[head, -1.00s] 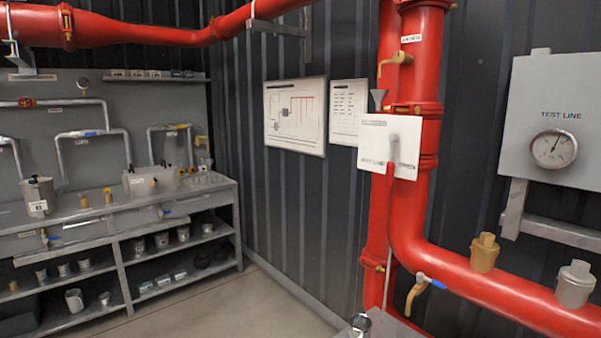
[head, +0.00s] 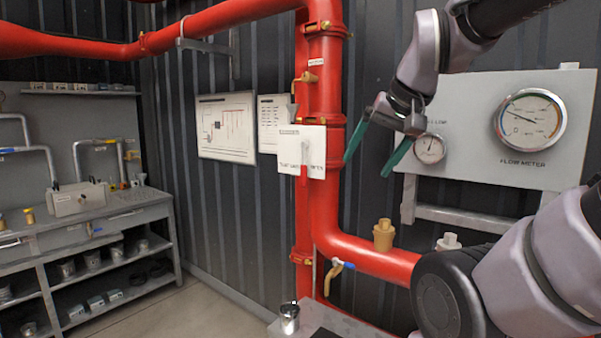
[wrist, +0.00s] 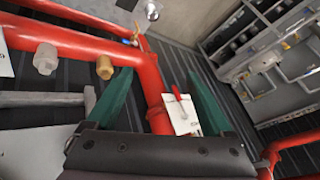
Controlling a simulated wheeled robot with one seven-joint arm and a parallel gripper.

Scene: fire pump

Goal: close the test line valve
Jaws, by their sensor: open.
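A white plate (head: 287,148) with a lever is mounted on the red pipework. Its lettering is too small to read surely. Its red-tipped lever (head: 304,172) hangs down from a grey hub. The plate (wrist: 187,122) and lever (wrist: 176,92) also show in the wrist view, between the green fingers and nearer the right one. My gripper (head: 369,166) is open and empty, in front of the wall to the right of the plate, apart from it. It also shows in the wrist view (wrist: 158,76). Its left finger overlaps the red pipe in the head view.
A blue-handled brass tap (head: 338,268) sits low on the pipe. Brass (head: 383,235) and grey (head: 448,242) fittings top the horizontal pipe. A gauge panel (head: 470,100) is behind my arm. A metal cup (head: 289,318) stands below. Open floor (head: 200,300) lies at the left.

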